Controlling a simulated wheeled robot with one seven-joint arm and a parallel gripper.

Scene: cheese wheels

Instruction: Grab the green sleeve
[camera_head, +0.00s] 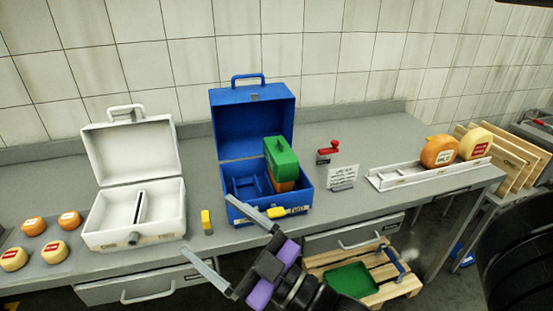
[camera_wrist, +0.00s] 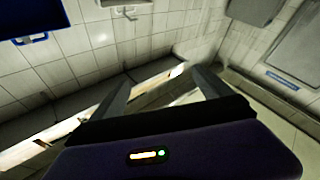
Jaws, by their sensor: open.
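The green sleeve (camera_head: 281,156) stands upright in the open blue case (camera_head: 252,130), at the right side of its compartments. An orange-brown piece (camera_head: 284,185) shows below the green part. My gripper (camera_head: 207,224) is open and empty in front of the counter, to the lower left of the sleeve and apart from it. One finger points up across the front of the blue case. In the wrist view my gripper's two fingers (camera_wrist: 162,82) stand apart with nothing between them. The sleeve is not seen in the wrist view.
An open white case (camera_head: 133,190) stands left, with several cheese wheels beside it. A small yellow block (camera_head: 207,220) lies between the cases. A red-handled stamp (camera_head: 329,150), a sign (camera_head: 342,177) and a white rack (camera_head: 410,178) are to the right. A pallet (camera_head: 390,270) lies below.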

